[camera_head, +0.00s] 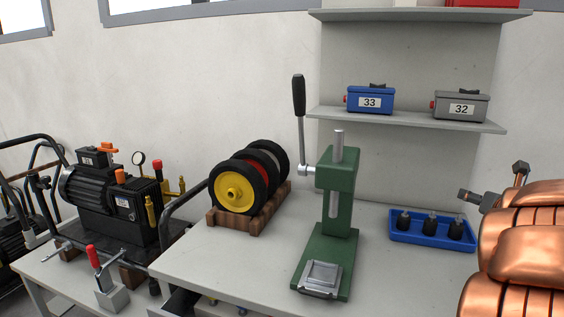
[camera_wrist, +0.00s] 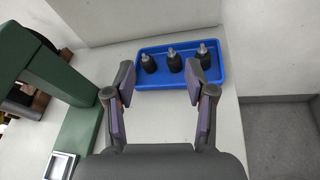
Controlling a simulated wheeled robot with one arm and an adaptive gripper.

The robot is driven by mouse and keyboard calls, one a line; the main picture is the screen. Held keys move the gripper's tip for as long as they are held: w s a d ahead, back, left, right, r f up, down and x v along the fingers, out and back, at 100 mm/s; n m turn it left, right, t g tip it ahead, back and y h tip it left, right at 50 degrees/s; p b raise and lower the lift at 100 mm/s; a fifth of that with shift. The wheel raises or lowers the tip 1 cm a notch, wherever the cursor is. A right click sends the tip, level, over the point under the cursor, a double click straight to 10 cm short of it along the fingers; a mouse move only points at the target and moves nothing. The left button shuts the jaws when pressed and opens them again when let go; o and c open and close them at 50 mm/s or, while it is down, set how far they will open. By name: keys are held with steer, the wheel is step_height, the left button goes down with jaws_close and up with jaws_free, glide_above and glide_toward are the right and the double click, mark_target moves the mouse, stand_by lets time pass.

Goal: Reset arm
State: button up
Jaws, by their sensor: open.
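My gripper (camera_wrist: 161,88) is open and empty in the wrist view, its two fingers spread wide. The fingers point toward a blue tray (camera_wrist: 217,68), with nothing between the fingertips. The tray holds 3 black cylindrical parts with metal tips. The same tray (camera_head: 400,238) shows in the head view on the right of the white workbench, left of my copper-coloured arm. My arm fills the right edge of the head view and hides what lies behind it.
A green lever press (camera_head: 340,185) stands mid-bench, a square metal plate (camera_head: 321,277) on its base. Wheels (camera_head: 238,188) sit in a wooden rack left of it. A shelf (camera_head: 412,118) holds blue box 33 and grey box 32. A black pump (camera_head: 110,205) stands far left.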

steer(key=s+r+m+g+h, duration=0.25)
steer(key=m+h, duration=0.25)
steer(key=m, duration=0.5)
steer(key=s+a+f+m+g+y, duration=0.2)
steer(key=s+a+f+m+g, duration=0.2)
steer(key=s+a+f+m, duration=0.6)
steer(key=s+a+f+m+g+y, duration=0.2)
steer(key=s+a+f+m+g, duration=0.45)
steer(key=s+a, duration=0.5)
steer(key=s+a+f+m+g+y, duration=0.2)
steer(key=s+a, duration=0.4)
steer(key=s, duration=0.2)
steer(key=s+a+f+m+g+y, duration=0.1)
steer(key=s+a+f+m+y, duration=0.15)
steer(key=s+a, duration=0.4)
step_height(320, 180, down, 12)
steer(key=g+b, duration=0.1)
steer(key=b, duration=0.9)
step_height(320, 180, up, 20)
steer(key=t+p, duration=0.1)
steer(key=p, duration=1.7)
steer(key=shift+s+d, duration=0.15)
steer(key=shift+f+h, duration=0.15)
steer(key=shift+h, duration=0.1)
